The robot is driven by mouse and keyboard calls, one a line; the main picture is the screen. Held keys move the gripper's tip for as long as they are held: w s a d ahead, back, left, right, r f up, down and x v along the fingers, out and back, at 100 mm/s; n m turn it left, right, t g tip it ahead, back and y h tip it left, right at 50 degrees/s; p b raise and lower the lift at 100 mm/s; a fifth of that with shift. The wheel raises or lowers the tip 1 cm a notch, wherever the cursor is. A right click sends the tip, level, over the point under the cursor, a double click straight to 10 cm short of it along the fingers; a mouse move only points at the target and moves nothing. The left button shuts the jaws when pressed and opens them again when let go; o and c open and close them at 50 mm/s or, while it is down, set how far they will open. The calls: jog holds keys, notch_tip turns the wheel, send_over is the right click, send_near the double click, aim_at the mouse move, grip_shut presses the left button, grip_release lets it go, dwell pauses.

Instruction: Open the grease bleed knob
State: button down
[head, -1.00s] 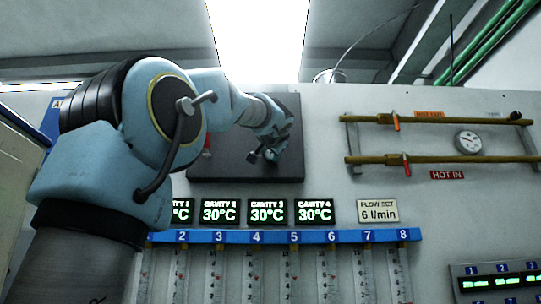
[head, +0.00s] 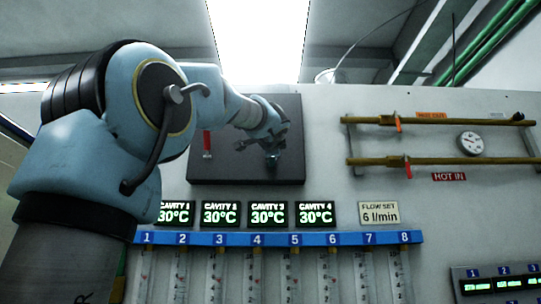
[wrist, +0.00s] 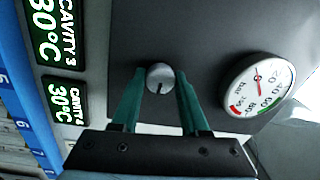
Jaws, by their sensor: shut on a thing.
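The grease bleed knob (wrist: 160,77) is a small round grey knob with a dark pointer line, on the dark panel (wrist: 205,35). In the wrist view its pointer line runs toward the bottom of the picture. My gripper (wrist: 161,73) has green fingers, one on each side of the knob, shut on it. In the head view my gripper (head: 272,160) is at the right part of the dark panel (head: 225,170), and the knob cannot be made out there.
A round pressure gauge (wrist: 258,77) sits close to the right of my fingers in the wrist view. A red handle (head: 207,143) stands on the panel's left part. Cavity displays (head: 220,213) and a blue numbered flowmeter rail (head: 275,238) lie below. Brass pipes (head: 440,120) run at right.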

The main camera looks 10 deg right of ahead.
dwell(0.4)
jog(key=shift+c, duration=2.1)
grip_release()
jog(key=b+v, duration=0.4)
jog(key=v, duration=0.6)
jog(key=shift+s, duration=0.4)
jog(key=shift+f, duration=0.15)
